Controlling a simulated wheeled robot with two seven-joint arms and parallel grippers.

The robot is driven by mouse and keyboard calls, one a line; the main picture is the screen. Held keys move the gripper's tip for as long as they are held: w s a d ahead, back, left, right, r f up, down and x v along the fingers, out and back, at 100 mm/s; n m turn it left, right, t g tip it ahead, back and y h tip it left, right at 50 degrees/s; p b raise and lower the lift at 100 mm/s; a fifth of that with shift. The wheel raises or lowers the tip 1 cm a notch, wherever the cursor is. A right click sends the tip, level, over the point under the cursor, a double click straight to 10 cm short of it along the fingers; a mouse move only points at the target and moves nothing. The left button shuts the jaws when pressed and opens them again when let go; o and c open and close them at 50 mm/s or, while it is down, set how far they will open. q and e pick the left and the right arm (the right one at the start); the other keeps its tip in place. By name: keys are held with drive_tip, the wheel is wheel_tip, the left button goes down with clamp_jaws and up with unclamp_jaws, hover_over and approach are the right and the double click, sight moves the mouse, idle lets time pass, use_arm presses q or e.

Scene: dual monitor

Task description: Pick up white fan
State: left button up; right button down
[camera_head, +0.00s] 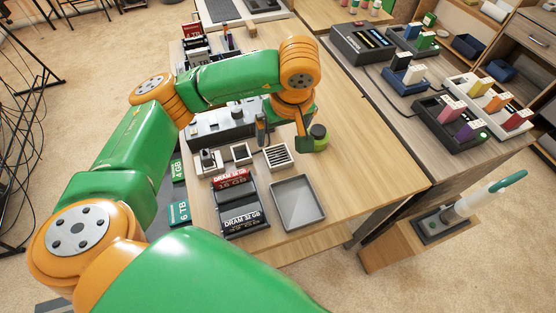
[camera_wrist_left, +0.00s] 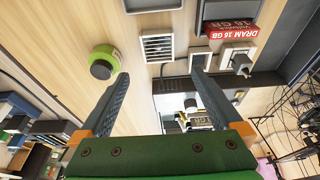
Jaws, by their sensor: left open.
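No object is plainly a fan. The closest match is a small white square piece with dark slats (camera_head: 278,156), lying on the wooden table; it also shows in the left wrist view (camera_wrist_left: 158,46). My left gripper (camera_head: 282,146) is open and empty above the table, at the far side of this piece in the head view. In the left wrist view its fingers (camera_wrist_left: 160,77) are spread wide, with the slatted piece beyond their tips. My right gripper is not in view.
A green round container with a dark top (camera_head: 319,138) stands close to the gripper. Two white square frames (camera_head: 241,152) (camera_head: 208,160) sit left of the slatted piece. A grey tray (camera_head: 298,204) and DRAM boxes (camera_head: 231,179) are in front. Bare table lies to the right.

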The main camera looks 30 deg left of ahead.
use_arm(q)
drive_tip(key=b, duration=0.5)
hover_over(278, 155)
drive_tip(key=s+d, duration=0.2)
wheel_tip(278, 155, down, 6)
drive_tip(key=shift+d+f, duration=0.1)
drive_tip(key=shift+f, duration=0.35)
drive_tip(key=x, duration=0.2)
drive_tip(key=p+x, duration=0.1)
drive_tip(key=x, duration=0.3)
drive_tip(key=shift+w+a+r, duration=0.1)
drive_tip(key=shift+w+a, duration=0.3)
drive_tip(key=c, duration=1.2)
